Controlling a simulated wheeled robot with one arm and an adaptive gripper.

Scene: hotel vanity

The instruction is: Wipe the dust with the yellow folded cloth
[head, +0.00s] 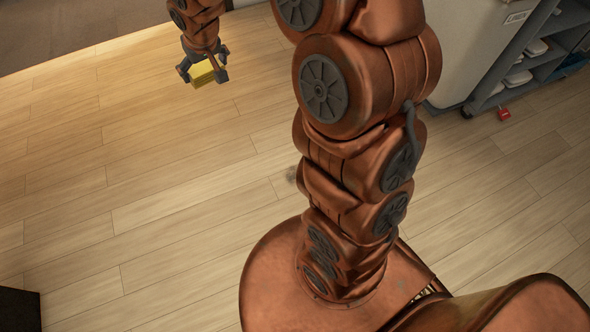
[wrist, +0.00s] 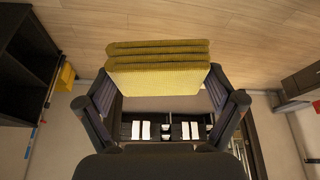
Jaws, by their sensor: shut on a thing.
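The yellow folded cloth (head: 204,73) is between the fingers of my gripper (head: 203,70), at the upper left of the head view. In the wrist view the cloth (wrist: 158,74) shows as a thick stack of folded layers, with a finger at each side. My gripper (wrist: 161,92) is shut on it. A faint dark smudge (head: 291,173) lies on the wooden floor beside my arm in the head view. It may be the dust, and my arm may hide part of it. The cloth is well apart from this smudge.
A dark block (head: 20,309) is at the lower left. The wooden floor (head: 130,200) between is clear. The wrist view shows a black shelf unit (wrist: 30,65).

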